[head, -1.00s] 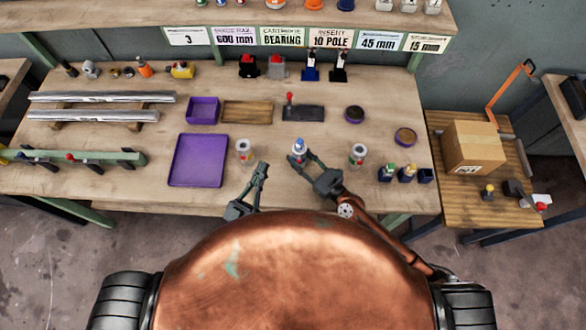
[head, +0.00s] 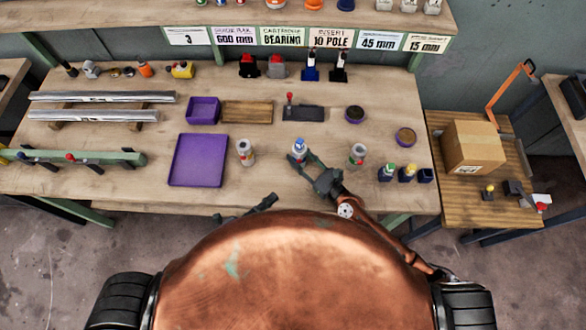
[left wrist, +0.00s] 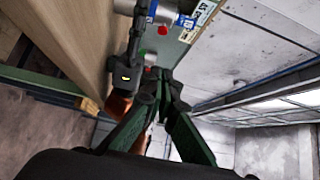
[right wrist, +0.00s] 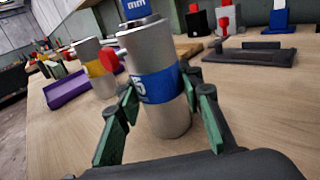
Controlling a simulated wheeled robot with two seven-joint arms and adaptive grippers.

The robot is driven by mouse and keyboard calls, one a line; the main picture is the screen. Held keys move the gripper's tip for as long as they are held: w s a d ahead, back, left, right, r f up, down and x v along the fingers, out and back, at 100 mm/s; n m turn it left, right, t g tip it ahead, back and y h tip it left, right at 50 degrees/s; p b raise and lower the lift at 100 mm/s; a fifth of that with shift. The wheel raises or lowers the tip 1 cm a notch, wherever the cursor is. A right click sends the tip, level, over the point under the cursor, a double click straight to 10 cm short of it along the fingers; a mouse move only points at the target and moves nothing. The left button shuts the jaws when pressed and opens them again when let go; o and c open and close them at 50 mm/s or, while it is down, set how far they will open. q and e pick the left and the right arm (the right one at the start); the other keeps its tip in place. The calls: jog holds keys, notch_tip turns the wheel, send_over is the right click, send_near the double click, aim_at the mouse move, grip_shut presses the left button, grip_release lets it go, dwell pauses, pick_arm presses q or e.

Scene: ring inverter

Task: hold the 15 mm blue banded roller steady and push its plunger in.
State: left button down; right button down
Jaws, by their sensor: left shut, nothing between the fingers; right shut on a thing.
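The blue banded roller (head: 299,151) stands upright on the bench in the head view. In the right wrist view the roller (right wrist: 150,55) is a grey cylinder with a blue band and a blue-labelled top. A red knob (right wrist: 109,60) shows at its left side; I cannot tell if it is joined to it. My right gripper (right wrist: 160,103) is shut around the roller's lower part; it also shows in the head view (head: 304,163). My left gripper (head: 270,199) is shut and empty at the bench's front edge, apart from the roller. It also shows in the left wrist view (left wrist: 163,78).
Another roller (head: 245,152) stands to the left, with a yellow band in the right wrist view (right wrist: 95,66). A green-marked roller (head: 358,155) stands to the right. A purple tray (head: 197,161) lies further left. Small blue holders (head: 387,174) sit at the right.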

pick_arm(q)
jog(key=shift+f, duration=0.2)
send_near(299, 157)
jog(key=w+d, duration=0.1)
jog(key=d, duration=0.4)
jog(key=shift+w+d+f, duration=0.1)
jog(key=shift+w+d, duration=0.1)
jog(key=shift+w, duration=0.5)
